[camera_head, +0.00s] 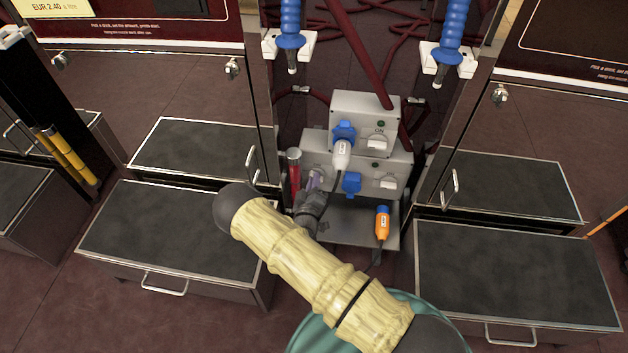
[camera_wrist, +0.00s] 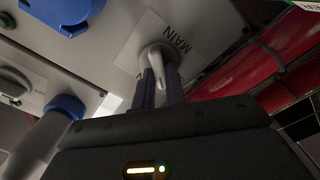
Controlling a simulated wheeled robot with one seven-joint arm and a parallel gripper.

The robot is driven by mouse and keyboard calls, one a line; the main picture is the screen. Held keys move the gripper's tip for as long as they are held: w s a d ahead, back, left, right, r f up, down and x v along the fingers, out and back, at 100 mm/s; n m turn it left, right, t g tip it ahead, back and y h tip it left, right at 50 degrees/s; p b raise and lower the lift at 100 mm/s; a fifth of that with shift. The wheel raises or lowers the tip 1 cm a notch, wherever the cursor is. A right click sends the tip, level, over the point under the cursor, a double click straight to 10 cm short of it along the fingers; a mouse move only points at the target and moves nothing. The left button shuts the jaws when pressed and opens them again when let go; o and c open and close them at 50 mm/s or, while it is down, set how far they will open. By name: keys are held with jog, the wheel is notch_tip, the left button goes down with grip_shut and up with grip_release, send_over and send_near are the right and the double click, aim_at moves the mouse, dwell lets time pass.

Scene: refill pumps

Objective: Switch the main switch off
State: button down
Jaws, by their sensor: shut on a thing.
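The main switch (camera_wrist: 156,66) is a pale lever on a round grey base, beside a label reading MAIN, in the wrist view. My gripper (camera_wrist: 159,84) has its two dark fingers closed around the lever, one on each side. In the head view my gripper (camera_head: 315,181) reaches the left part of the lower grey box (camera_head: 325,145). There the fingers and wrist hide the switch. The lever's exact turn position is hard to read.
The upper grey box (camera_head: 345,104) holds a white plug (camera_head: 341,154) in a blue socket. A red cylinder (camera_head: 295,178) stands close left. An orange plug (camera_head: 383,223) is below right.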

jog(key=shift+s+a+f+n, duration=0.1)
jog(key=shift+f+n, duration=0.05)
jog(key=shift+n, duration=1.75)
jog(key=shift+f+n, duration=0.1)
jog(key=shift+n, duration=1.8)
jog(key=c, duration=1.4)
grip_release()
jog(key=shift+c, duration=0.2)
jog(key=shift+r, duration=0.1)
jog(key=s+a+p, duration=0.3)
jog(key=s+p, duration=0.2)
jog(key=s, duration=1.2)
jog(key=shift+a, duration=0.15)
